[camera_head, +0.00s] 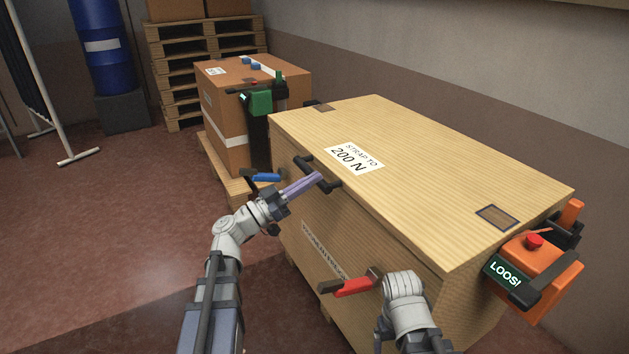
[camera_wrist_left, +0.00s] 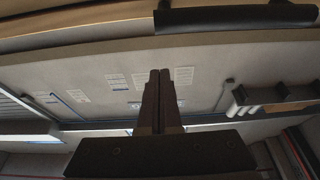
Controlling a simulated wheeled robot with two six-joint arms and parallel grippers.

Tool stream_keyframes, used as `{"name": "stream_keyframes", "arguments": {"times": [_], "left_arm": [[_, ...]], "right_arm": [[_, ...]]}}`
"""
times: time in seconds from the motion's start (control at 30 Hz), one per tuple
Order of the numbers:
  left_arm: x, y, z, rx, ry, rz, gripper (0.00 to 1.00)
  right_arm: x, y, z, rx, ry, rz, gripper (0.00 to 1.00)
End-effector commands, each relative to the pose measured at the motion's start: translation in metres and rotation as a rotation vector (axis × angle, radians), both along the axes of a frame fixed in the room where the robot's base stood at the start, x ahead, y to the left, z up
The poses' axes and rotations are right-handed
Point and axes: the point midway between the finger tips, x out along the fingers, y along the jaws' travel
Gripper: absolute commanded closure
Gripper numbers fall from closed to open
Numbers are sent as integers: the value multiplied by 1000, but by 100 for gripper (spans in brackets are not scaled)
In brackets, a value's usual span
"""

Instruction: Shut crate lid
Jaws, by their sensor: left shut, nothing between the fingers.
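The large wooden crate (camera_head: 330,250) stands at the centre right in the head view. Its lid (camera_head: 430,165) lies over the top and looks flat; I cannot make out a gap beneath it. A black handle (camera_head: 318,175) sits at the lid's front edge. My left gripper (camera_head: 318,177) is shut and empty, its tips at or just beside this handle; contact is unclear. In the left wrist view its fingers (camera_wrist_left: 160,75) are together. A blue-lever latch (camera_head: 266,177) and a red-lever latch (camera_head: 352,285) are on the crate's front. My right gripper's fingers are hidden.
An orange strapping tool (camera_head: 540,270) with a red button and a display hangs at the crate's right end. A brown box (camera_head: 225,110) with a green tool stands behind on a pallet. Stacked pallets and a blue drum (camera_head: 103,50) are farther back. Floor at left is open.

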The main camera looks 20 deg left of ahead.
Motion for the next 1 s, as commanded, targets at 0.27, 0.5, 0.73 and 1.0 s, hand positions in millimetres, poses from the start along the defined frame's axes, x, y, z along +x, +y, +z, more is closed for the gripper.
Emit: {"name": "stream_keyframes", "arguments": {"times": [0.27,0.5,0.73,1.0], "left_arm": [[-31,30,-32,0,0,2,100],[-49,48,-45,0,-1,0,100],[-53,53,-47,0,-1,-1,100],[-53,53,-46,0,-1,-2,100]], "right_arm": [[0,0,-32,1,-1,-1,14],[0,0,-45,1,-1,-6,14],[0,0,-47,1,-1,-7,14],[0,0,-47,1,-1,-7,14]]}}
